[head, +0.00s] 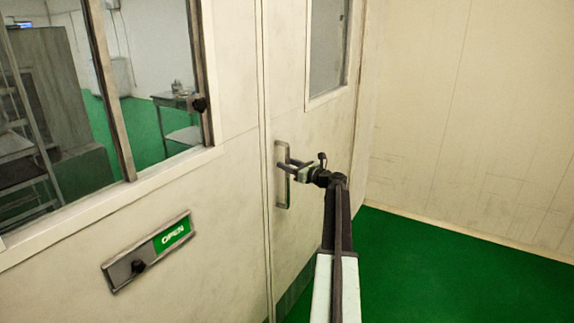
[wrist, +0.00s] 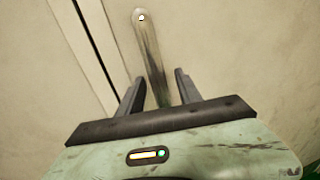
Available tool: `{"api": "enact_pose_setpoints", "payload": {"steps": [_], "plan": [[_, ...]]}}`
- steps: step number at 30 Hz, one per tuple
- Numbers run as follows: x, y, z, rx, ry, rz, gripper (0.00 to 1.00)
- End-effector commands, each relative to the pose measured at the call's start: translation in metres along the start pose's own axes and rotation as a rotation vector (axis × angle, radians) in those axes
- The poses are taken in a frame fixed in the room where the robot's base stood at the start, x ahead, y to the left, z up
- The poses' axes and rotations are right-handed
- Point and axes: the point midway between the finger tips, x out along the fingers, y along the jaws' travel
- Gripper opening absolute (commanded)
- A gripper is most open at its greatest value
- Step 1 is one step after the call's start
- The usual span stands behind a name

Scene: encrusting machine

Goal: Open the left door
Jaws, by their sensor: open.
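The pale door (head: 308,126) stands right of a vertical seam and looks shut. It has a window at the top and a long upright metal pull handle (head: 282,197) near its left edge. My gripper (head: 286,164) is at the handle's upper half. In the wrist view the handle (wrist: 147,42) runs down between the two open fingers of my gripper (wrist: 159,77). The fingers stand on either side of it, with gaps visible. The handle's lower end is hidden behind my gripper. I cannot tell whether either finger touches it.
A bare wall (head: 470,130) stands at the right. Green floor (head: 430,275) is clear before it.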

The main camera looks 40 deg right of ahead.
Motion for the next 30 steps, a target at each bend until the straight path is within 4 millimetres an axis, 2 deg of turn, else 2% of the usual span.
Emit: {"api": "enact_pose_setpoints", "payload": {"steps": [7, 11, 12, 30], "plan": [[0.0033, 0.0006, 0.0, 0.0, 0.0, 0.001, 0.41], [0.0035, 0.0009, 0.0, 0.0, 0.0, 0.001, 0.05], [0.0035, 0.0009, 0.0, 0.0, 0.0, 0.001, 0.0], [0.0043, 0.0016, 0.0002, 0.0, 0.0, 0.002, 0.0]]}}
